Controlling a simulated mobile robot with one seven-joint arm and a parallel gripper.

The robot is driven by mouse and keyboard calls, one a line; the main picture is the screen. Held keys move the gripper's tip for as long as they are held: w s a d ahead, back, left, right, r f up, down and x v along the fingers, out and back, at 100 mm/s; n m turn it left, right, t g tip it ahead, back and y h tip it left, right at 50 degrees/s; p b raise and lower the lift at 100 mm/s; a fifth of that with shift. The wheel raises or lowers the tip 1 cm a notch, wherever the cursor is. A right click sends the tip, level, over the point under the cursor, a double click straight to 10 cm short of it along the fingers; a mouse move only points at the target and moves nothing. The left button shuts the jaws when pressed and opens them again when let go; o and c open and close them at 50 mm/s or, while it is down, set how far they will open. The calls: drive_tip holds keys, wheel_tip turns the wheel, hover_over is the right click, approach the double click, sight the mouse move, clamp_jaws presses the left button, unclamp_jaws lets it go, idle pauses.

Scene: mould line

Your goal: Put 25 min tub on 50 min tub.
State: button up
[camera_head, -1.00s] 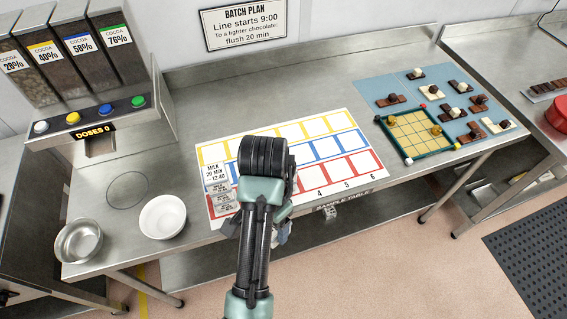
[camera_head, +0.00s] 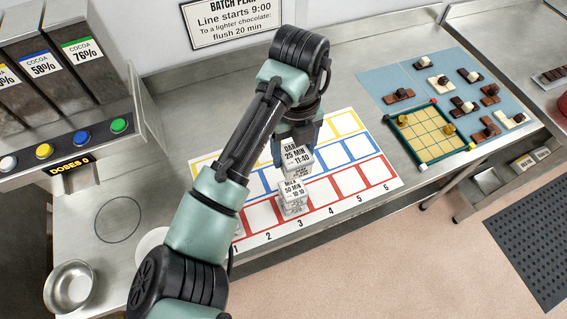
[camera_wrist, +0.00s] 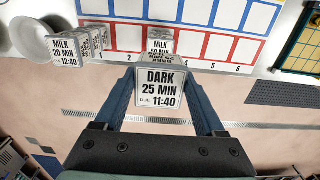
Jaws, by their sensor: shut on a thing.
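The 25 min tub (camera_head: 298,158), a clear tub labelled DARK 25 MIN 11:40, is held upright between the fingers of my gripper (camera_head: 297,143). In the wrist view it (camera_wrist: 160,88) fills the space between the fingertips (camera_wrist: 160,76). The 50 min tub (camera_head: 293,190), labelled MILK 50 MIN, stands in the red row above number 3. It also shows in the wrist view (camera_wrist: 160,46), just beyond the held tub, which partly hides it. The held tub appears raised and apart from it. Whether another tub lies under the 50 min tub is unclear.
A MILK 20 MIN tub (camera_wrist: 67,50) stands left, with others beside it; my arm hides them in the head view. The grid mat (camera_head: 372,182) has free cells right of the 50 min tub. A metal bowl (camera_head: 68,287) and a game board (camera_head: 430,133) are farther off.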

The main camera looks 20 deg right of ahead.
drive_tip(key=f+p, duration=0.1)
drive_tip(key=f, duration=0.2)
drive_tip(key=f+p, duration=0.1)
drive_tip(key=f, duration=0.2)
drive_tip(key=f+p, duration=0.1)
drive_tip(key=f, duration=0.2)
drive_tip(key=shift+s+f, duration=0.15)
drive_tip(key=shift+s, duration=0.1)
drive_tip(key=shift+w+f, duration=0.1)
drive_tip(key=shift+f, duration=0.1)
drive_tip(key=shift+f, duration=0.2)
drive_tip(key=o, duration=1.4)
drive_tip(key=shift+o, duration=0.2)
drive_tip(key=shift+r, duration=0.1)
drive_tip(key=shift+r, duration=0.3)
wheel_tip(320, 180, up, 12)
drive_tip(key=b, duration=0.2)
drive_tip(key=shift+f+b, duration=0.1)
drive_tip(key=shift+b, duration=0.25)
